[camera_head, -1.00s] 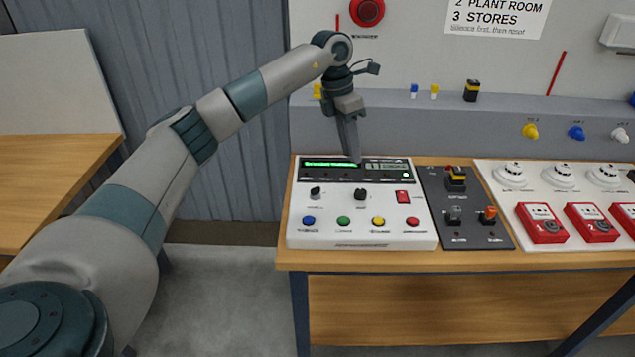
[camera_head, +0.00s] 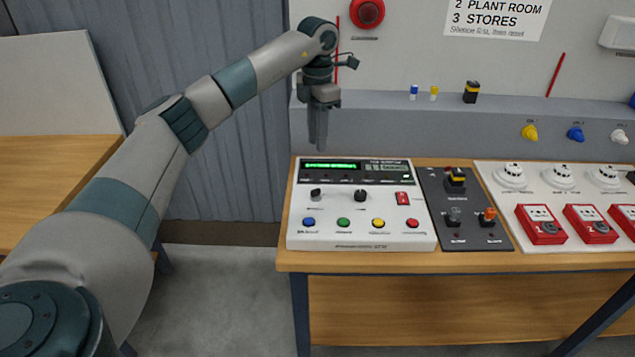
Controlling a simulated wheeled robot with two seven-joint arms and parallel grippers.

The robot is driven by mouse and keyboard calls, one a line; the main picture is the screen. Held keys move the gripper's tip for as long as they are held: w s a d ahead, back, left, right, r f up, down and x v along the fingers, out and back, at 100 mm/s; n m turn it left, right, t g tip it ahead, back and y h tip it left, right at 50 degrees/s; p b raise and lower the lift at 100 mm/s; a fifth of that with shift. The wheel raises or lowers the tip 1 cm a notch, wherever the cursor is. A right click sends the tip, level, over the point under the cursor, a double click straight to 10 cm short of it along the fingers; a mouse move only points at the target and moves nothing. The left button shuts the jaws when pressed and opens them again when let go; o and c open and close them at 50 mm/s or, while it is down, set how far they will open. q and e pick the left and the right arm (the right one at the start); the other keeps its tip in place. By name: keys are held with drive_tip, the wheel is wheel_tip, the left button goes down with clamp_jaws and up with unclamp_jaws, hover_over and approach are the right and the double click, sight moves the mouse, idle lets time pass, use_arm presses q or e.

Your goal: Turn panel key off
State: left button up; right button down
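The white control panel (camera_head: 300,229) sits on the wooden bench, with a green-lit display (camera_head: 331,166) along its top. It carries two small black turning controls, one at left (camera_head: 316,194) and one at centre (camera_head: 361,196); which is the key is too small to tell. My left gripper (camera_head: 318,146) hangs with fingers down over the panel's back left edge, apart from both controls. Its fingers look close together with nothing between them. My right gripper is not in view.
The panel also has a red switch (camera_head: 403,198) and coloured buttons. To its right are a dark switch box (camera_head: 466,215), then a white board (camera_head: 558,205) with red call points and detectors. A grey ledge (camera_head: 390,130) runs behind the bench.

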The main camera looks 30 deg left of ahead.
sight(317, 189)
use_arm(q)
wheel_tip(317, 189, down, 14)
drive_tip(key=p, duration=0.5)
drive_tip(key=shift+r, duration=0.15)
drive_tip(key=shift+f, duration=0.75)
clamp_jaws()
